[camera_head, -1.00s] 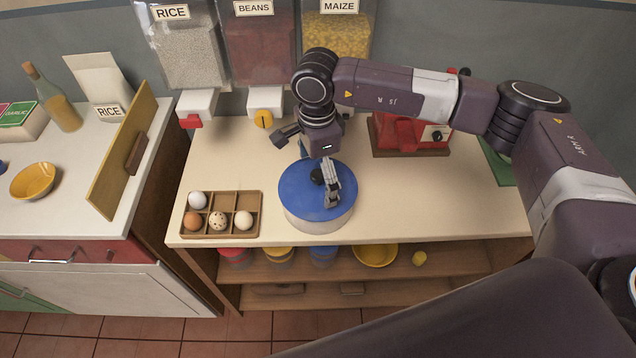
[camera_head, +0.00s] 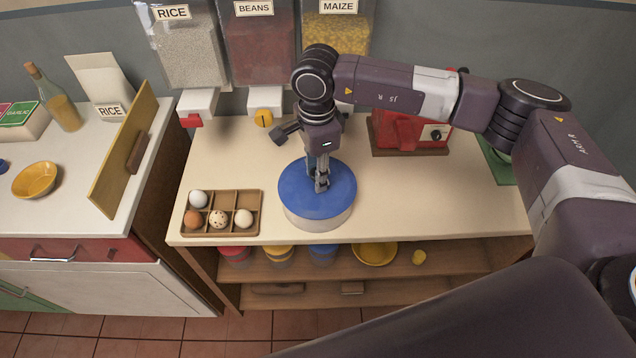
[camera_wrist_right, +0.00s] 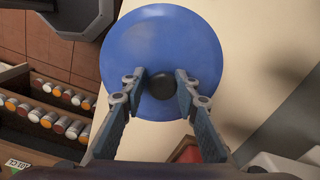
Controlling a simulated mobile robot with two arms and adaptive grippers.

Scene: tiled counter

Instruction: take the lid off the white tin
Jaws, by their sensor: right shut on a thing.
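The white tin (camera_head: 318,222) stands on the counter with its blue lid (camera_head: 298,192) on top. My right gripper (camera_head: 321,188) reaches down from above to the middle of the lid. In the right wrist view, the blue lid (camera_wrist_right: 150,40) fills the upper middle, and my right gripper (camera_wrist_right: 160,92) has its two fingers on either side of the dark round knob (camera_wrist_right: 159,97), shut on it. The lid looks seated on the tin. My left gripper is not in view.
An egg tray (camera_head: 227,199) with several eggs sits left of the tin. A red machine (camera_head: 405,137) stands behind it on the right. Dispensers of rice, beans and maize (camera_head: 338,35) hang at the back. Counter right of the tin is clear.

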